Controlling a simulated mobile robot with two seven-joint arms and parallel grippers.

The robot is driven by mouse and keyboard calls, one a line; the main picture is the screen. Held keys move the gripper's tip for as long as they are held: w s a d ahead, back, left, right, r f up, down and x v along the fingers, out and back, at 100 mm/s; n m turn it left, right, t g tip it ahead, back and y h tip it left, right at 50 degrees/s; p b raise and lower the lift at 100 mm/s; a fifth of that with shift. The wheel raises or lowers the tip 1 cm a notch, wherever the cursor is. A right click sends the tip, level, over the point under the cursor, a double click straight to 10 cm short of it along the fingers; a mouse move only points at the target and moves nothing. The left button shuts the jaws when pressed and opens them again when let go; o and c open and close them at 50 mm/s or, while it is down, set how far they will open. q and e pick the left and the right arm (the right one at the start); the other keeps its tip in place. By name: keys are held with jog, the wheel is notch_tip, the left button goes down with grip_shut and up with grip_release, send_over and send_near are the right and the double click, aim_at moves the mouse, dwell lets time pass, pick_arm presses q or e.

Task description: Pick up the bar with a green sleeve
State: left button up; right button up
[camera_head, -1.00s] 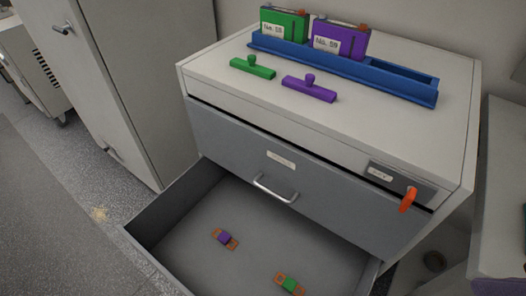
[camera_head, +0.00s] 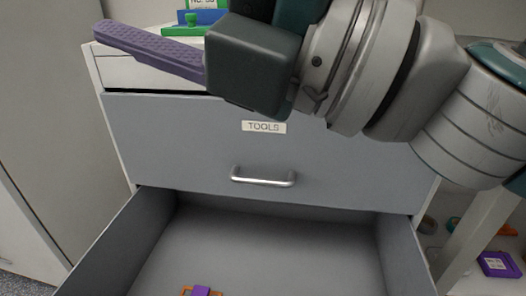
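The bar with a green sleeve is not in view now; the lower edge of the picture cuts off the front of the open drawer (camera_head: 280,235). An orange bar with a purple sleeve (camera_head: 202,291) shows partly at the bottom edge, on the drawer floor. My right gripper (camera_head: 150,48) reaches in from the right, high above the drawer and in front of the cabinet top. One long purple ribbed finger shows, pointing left; I cannot make out the other finger or the gap. My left gripper is not in view.
The closed drawer front (camera_head: 200,140) labelled TOOLS has a metal handle (camera_head: 263,177) above the open drawer. A green knobbed piece (camera_head: 192,22) and a blue rack lie on the cabinet top, mostly hidden by my arm. A purple box (camera_head: 498,264) sits at lower right.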

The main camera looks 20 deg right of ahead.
jog(key=s+d+f+n+g+h+b, duration=0.1)
jog(key=s+f+n+g+h+b, duration=0.15)
jog(key=f+n+g+b, duration=0.75)
jog(key=s+d+f+n+g+h+b, duration=0.1)
jog(key=s+f+n+h, duration=0.2)
jog(key=f, duration=1.6)
jog(key=w+d+f+n+g+h+b, duration=0.1)
jog(key=d+f+h+b, duration=0.2)
jog(key=d+f+h, duration=0.5)
jog(key=w+d+f+n+g+h+b, duration=0.1)
jog(key=d+f+n+h+b, duration=0.15)
jog(key=d+f, duration=0.6)
jog(key=shift+m+y, duration=0.35)
jog(key=shift+y, duration=0.05)
jog(key=f+b, duration=0.2)
jog(key=w+d+f+b, duration=0.1)
jog(key=f+b, duration=0.1)
jog(key=w+f+b, duration=0.1)
jog(key=f+b, duration=0.1)
jog(key=shift+d+f, duration=0.15)
jog(key=shift+f, duration=0.15)
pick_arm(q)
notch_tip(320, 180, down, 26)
pick_arm(e)
jog(key=shift+c, duration=0.2)
